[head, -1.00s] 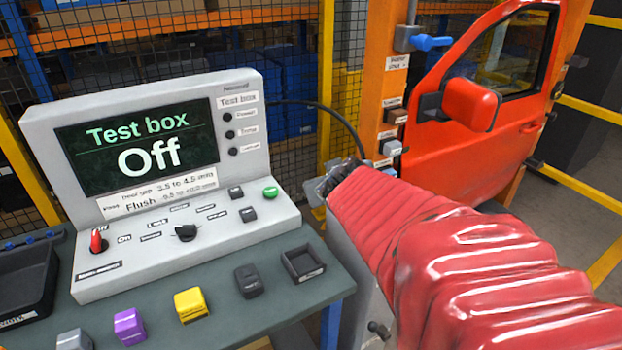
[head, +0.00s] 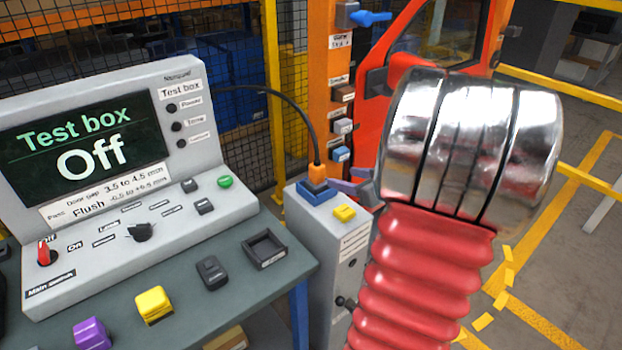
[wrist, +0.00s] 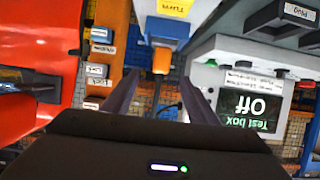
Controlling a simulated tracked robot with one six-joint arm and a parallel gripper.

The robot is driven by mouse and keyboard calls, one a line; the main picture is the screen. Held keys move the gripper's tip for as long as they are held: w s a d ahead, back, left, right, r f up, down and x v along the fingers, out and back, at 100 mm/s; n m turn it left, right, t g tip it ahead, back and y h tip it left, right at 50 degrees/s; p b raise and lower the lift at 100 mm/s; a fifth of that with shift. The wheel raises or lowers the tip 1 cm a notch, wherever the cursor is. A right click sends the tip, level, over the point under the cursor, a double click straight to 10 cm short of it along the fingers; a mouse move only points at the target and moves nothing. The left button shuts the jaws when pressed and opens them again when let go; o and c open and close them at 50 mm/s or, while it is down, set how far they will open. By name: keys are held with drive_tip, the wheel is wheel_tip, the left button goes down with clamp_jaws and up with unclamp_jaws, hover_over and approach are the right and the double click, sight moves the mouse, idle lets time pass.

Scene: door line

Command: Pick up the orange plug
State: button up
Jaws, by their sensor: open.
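The orange plug (head: 316,174) stands upright in a blue holder (head: 318,192) on top of a grey cabinet, with a black cable rising from its top. My gripper (head: 337,180) is just right of the plug in the head view, its fingers pointing toward it, partly hidden behind my wrist. In the wrist view, which is upside down, my gripper (wrist: 159,77) is open and empty. The plug (wrist: 161,60) shows between and beyond the two fingertips; I cannot tell whether they touch it.
The test box (head: 120,170), reading Off, stands on a bench at left. An orange post (head: 340,100) and a red door (head: 420,50) are behind.

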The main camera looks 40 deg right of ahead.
sight(321, 173)
drive_tip(key=shift+s+f, duration=0.1)
drive_tip(key=shift+s, duration=0.05)
drive_tip(key=x, duration=0.7)
drive_tip(key=shift+w+a+f, duration=0.1)
drive_tip(key=shift+w+f, duration=0.05)
drive_tip(key=shift+w, duration=0.2)
drive_tip(key=shift+w+f, duration=0.15)
drive_tip(key=shift+w, duration=0.25)
drive_tip(key=shift+w, duration=0.1)
drive_tip(key=shift+x, duration=2.55)
drive_tip(key=shift+c, duration=0.4)
